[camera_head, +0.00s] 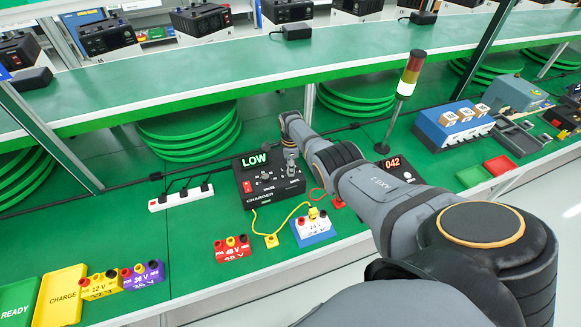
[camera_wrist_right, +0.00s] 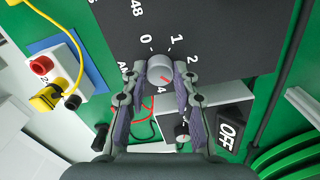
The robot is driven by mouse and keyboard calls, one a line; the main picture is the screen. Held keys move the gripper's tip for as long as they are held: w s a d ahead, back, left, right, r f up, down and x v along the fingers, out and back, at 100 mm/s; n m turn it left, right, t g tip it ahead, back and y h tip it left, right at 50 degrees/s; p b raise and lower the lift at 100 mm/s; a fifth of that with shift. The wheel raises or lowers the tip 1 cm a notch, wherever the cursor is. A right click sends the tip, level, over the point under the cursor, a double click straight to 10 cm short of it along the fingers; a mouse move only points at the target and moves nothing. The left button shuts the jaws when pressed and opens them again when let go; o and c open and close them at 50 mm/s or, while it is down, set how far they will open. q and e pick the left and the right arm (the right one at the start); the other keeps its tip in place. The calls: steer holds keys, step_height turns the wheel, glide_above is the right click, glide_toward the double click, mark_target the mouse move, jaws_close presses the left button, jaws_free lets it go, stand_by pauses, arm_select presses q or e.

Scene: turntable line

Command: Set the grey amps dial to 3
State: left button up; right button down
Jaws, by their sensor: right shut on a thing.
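The black charger (camera_head: 262,190) stands on the green bench with a lit display reading LOW. My right gripper (camera_head: 290,160) is at its right end, and the arm comes in from the lower right. In the right wrist view, my right gripper (camera_wrist_right: 160,80) is shut on the grey amps dial (camera_wrist_right: 158,66), one finger on each side. The numbers 0, 1, 2 and 4 show around the dial; the 3 is hidden by a finger. A small red mark on the dial points down and right, between 2 and 4. My left gripper is not in view.
A blue tray holds the white 24 V battery (camera_head: 314,224) with a yellow lead. Red, yellow and purple batteries stand at the front left. A signal tower (camera_head: 404,85) and a box reading 042 (camera_head: 392,163) stand to the right.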

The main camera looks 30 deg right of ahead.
steer(key=c, duration=1)
jaws_free()
steer(key=shift+c, duration=0.2)
steer(key=shift+r, duration=0.15)
step_height(320, 180, up, 12)
